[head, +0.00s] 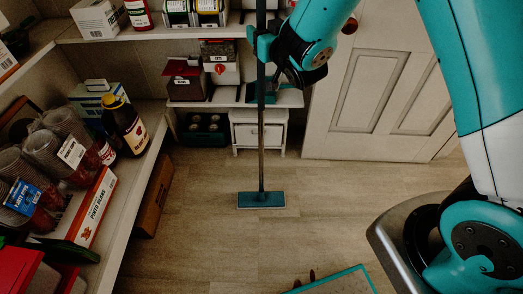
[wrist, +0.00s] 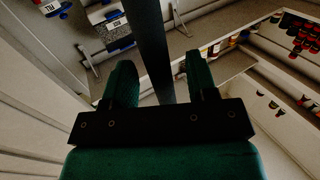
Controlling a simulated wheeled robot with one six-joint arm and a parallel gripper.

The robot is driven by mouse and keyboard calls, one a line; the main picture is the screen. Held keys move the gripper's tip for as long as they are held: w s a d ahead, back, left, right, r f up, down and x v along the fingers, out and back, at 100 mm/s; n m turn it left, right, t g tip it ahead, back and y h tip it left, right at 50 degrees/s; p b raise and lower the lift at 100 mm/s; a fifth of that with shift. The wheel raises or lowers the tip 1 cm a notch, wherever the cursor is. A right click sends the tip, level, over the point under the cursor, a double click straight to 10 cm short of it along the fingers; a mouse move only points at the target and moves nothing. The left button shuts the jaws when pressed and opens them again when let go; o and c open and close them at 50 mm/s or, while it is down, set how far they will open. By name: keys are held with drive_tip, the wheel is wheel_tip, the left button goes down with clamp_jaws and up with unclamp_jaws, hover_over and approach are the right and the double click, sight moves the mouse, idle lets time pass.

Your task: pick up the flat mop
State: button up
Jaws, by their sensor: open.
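The flat mop stands upright on the floor, with a thin dark pole (head: 261,150) and a flat teal head (head: 261,200). My gripper (head: 263,50) is high on the pole in the head view. In the wrist view the pole (wrist: 153,45) runs between the two green fingers of my gripper (wrist: 158,65), with gaps on both sides. The fingers are open and neither visibly touches the pole. The mop head cannot be made out in the wrist view, and my gripper covers part of the upper pole in the head view.
Shelves (head: 95,268) with a dark bottle (head: 125,125), stacked cups (head: 68,130) and boxes line the left. Back shelves hold jars and canisters behind the pole. A white stool (head: 260,118) stands behind it. A white panelled door (head: 375,85) is at right. Floor (head: 190,215) around the mop head is clear.

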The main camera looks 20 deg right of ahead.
drive_tip(key=w+p, duration=0.1)
drive_tip(key=w, duration=0.2)
drive_tip(key=shift+w+a, duration=0.1)
drive_tip(key=shift+a, duration=0.1)
drive_tip(key=shift+c, duration=0.3)
clamp_jaws()
drive_tip(key=shift+r, duration=0.1)
drive_tip(key=shift+r, duration=0.1)
